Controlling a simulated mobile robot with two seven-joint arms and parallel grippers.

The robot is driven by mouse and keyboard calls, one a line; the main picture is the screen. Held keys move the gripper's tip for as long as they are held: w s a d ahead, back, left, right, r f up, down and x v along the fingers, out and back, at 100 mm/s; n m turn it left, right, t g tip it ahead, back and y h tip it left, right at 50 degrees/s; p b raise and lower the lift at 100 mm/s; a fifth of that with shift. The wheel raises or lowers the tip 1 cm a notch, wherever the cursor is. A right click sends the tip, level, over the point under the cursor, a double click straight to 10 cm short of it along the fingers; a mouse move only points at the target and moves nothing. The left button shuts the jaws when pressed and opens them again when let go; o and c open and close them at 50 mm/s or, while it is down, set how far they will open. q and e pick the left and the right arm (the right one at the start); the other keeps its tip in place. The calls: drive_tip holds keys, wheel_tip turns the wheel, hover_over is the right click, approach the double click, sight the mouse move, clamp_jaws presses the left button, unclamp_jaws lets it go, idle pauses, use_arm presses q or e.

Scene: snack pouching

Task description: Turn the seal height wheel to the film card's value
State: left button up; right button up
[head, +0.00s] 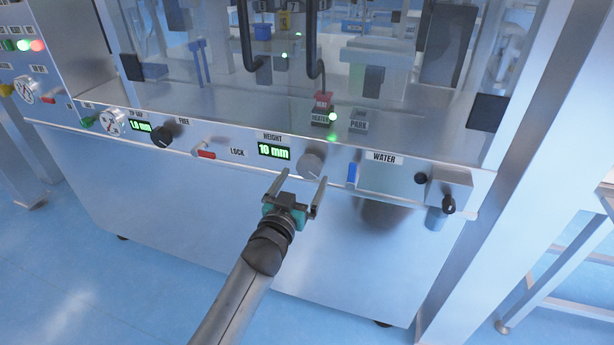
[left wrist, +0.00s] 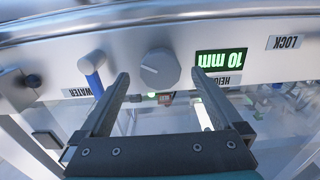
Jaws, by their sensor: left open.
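The seal height wheel is a grey round knob (head: 311,166) on the machine's front panel, right of the green HEIGHT display (head: 273,151), which reads 10 mm. In the left wrist view the knob (left wrist: 159,69) shows ahead of the fingers, with the display (left wrist: 221,62) upside down beside it. My left gripper (head: 299,182) is open and empty, just in front of and below the knob; its two fingers (left wrist: 163,88) look apart from the knob. The film card is not seen in either view. My right gripper is not in view.
A LOCK label with a red lever (head: 206,154) is left of the display. A black knob (head: 162,137) is farther left. A blue handle (head: 352,173), the WATER label (head: 384,158) and a valve box (head: 445,186) are to the right. Below, the machine front is clear.

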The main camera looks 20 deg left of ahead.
sight(308, 172)
use_arm(q)
drive_tip(key=shift+w+b, duration=0.45)
drive_tip(key=shift+w, duration=1.25)
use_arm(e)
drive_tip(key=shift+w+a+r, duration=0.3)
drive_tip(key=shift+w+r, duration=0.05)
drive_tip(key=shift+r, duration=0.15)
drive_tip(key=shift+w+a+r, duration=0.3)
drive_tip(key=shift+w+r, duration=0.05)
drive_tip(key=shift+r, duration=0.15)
use_arm(q)
drive_tip(key=c, duration=1.3)
